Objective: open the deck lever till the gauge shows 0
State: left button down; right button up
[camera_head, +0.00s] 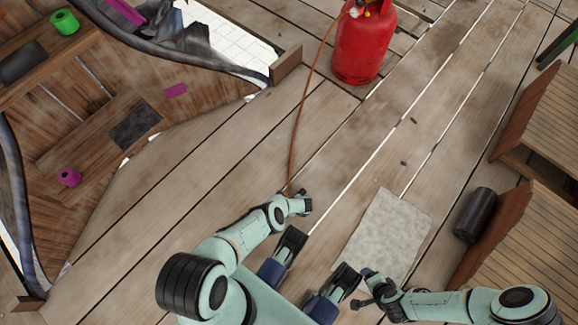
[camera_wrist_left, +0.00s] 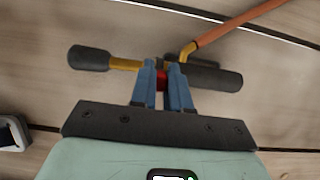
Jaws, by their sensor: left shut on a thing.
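No deck lever and no readable gauge shows in either view. My left gripper (camera_head: 297,204) is low over the deck planks in the head view. In the left wrist view its blue fingers (camera_wrist_left: 163,88) are shut on the red middle of a torch-like tool. This tool (camera_wrist_left: 215,78) has a black grip on the right and a yellow tube with a black end on the left. An orange hose (camera_wrist_left: 235,25) joins it by a yellow elbow. My right gripper (camera_head: 364,287) is beside a grey mat; its fingers are too small to judge.
The hose runs to a red gas cylinder (camera_head: 362,45) at the top. The grey mat (camera_head: 385,235) lies on the deck. A black cylinder (camera_head: 474,215) lies by wooden slatted furniture (camera_head: 545,125) at right. A torn opening (camera_head: 225,45) is at upper left. Planks between are mostly clear.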

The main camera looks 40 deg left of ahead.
pick_arm(q)
jog(key=shift+a+h, duration=0.5)
jog(key=shift+h, duration=0.3)
jog(key=shift+a+h, duration=0.2)
jog(key=shift+h, duration=0.4)
pick_arm(e)
jog(key=shift+s+f, duration=0.45)
jog(key=shift+s, duration=0.05)
pick_arm(q)
jog(key=c, duration=1.2)
grip_release()
jog(key=shift+o, duration=0.2)
pick_arm(e)
jog(key=shift+r, duration=0.1)
